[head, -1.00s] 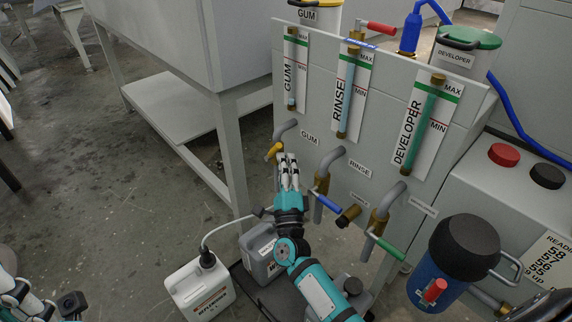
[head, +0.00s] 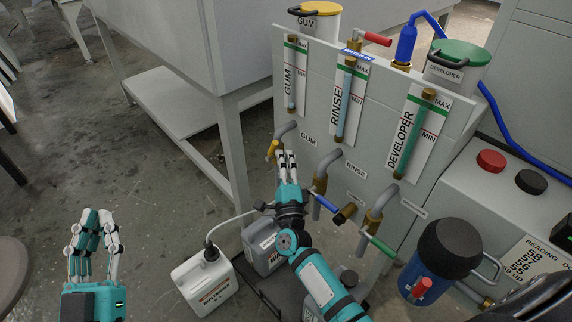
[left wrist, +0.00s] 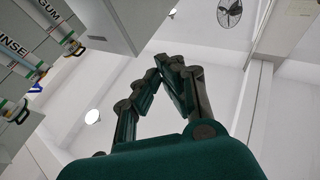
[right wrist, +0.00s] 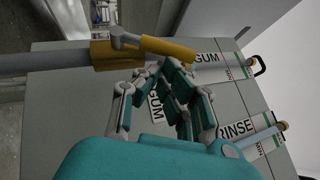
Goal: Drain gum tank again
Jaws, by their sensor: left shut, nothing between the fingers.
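The gum tank (head: 320,22) is a white bucket with a yellow lid at the top of the panel. The upright gum gauge tube (head: 291,75) is below it. The gum drain valve's yellow handle (head: 272,149) is on the grey pipe under the gauge; it shows large in the right wrist view (right wrist: 168,47). My right gripper (head: 287,155) is beside this valve. Its fingertips look together, close to the handle; contact is unclear. My left gripper (head: 96,216) is shut and empty, raised over the floor at left. It points upward in the left wrist view (left wrist: 168,60).
Blue (head: 326,204) and green (head: 379,246) valve handles sit right of my right gripper. A white jug (head: 205,281) and grey jug (head: 262,248) stand below. A blue canister (head: 440,262) is at right. Floor is clear between my left gripper and the table (head: 230,150).

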